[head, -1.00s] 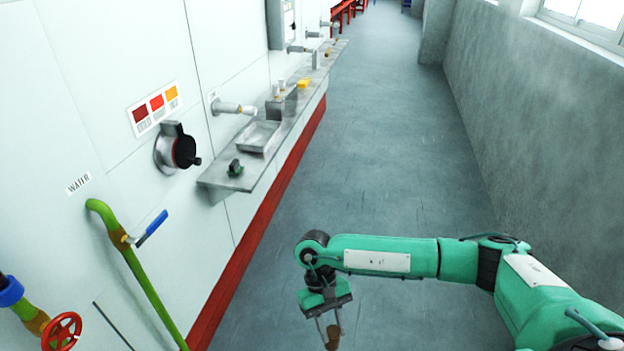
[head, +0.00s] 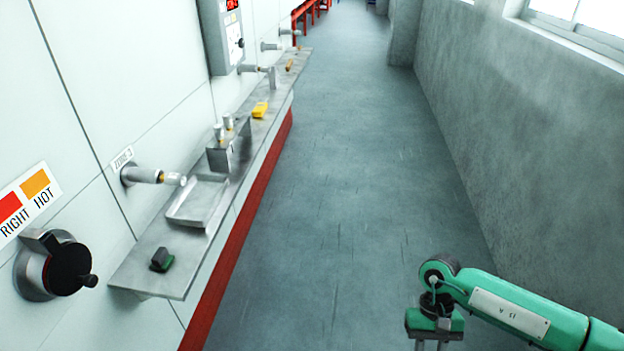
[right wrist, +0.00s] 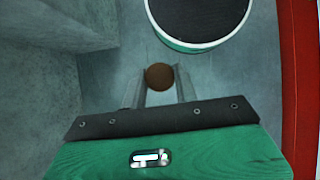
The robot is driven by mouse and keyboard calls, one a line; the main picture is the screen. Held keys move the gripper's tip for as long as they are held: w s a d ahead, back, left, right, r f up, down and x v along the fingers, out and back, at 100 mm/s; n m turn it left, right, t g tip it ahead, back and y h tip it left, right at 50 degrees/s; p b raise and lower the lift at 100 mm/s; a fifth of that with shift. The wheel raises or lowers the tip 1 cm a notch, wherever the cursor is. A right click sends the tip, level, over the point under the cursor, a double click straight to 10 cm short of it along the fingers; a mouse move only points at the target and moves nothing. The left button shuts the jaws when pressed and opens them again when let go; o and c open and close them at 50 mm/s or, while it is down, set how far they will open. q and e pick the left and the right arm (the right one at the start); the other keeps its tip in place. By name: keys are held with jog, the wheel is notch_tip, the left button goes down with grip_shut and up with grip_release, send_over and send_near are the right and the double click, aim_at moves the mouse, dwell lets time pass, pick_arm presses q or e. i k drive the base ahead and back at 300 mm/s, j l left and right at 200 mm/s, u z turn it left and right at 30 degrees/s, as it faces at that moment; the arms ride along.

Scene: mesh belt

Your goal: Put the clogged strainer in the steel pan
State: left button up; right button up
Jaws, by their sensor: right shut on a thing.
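The steel pan (head: 207,219) is a shallow rectangular grey tray on the wall shelf, below a pipe stub, at the left of the head view. My right gripper (right wrist: 160,82) is shut on a brown, round-ended thing (right wrist: 158,75), which appears to be the clogged strainer; only its end shows. In the head view my right gripper (head: 432,346) is at the bottom edge, over the floor and well right of the shelf, its fingertips cut off. My left gripper is not in view.
The steel shelf (head: 150,270) also bears a small dark and green object (head: 162,260), a steel box (head: 219,158), small cylinders (head: 228,122) and a yellow item (head: 260,110). A black-knobbed dial (head: 70,270) and pipe stubs (head: 150,176) jut from the wall. The aisle floor is clear.

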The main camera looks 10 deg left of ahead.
aim_at(201, 202)
jog(key=i+z, duration=0.3)
jog(key=i, duration=0.4)
jog(key=i+j+z, duration=0.1)
jog(key=i+z, duration=0.15)
jog(key=i, duration=0.45)
jog(key=i+l+u, duration=0.1)
jog(key=i+u, duration=0.25)
jog(key=i+l+u, duration=0.25)
jog(key=u, duration=0.15)
jog(key=i+l+u, duration=0.1)
jog(key=u, duration=0.3)
jog(key=i+l+u, duration=0.1)
jog(key=u, duration=0.3)
jog(key=i+l+u, duration=0.1)
jog(key=u, duration=0.25)
jog(key=l+u, duration=0.25)
jog(key=u, duration=0.15)
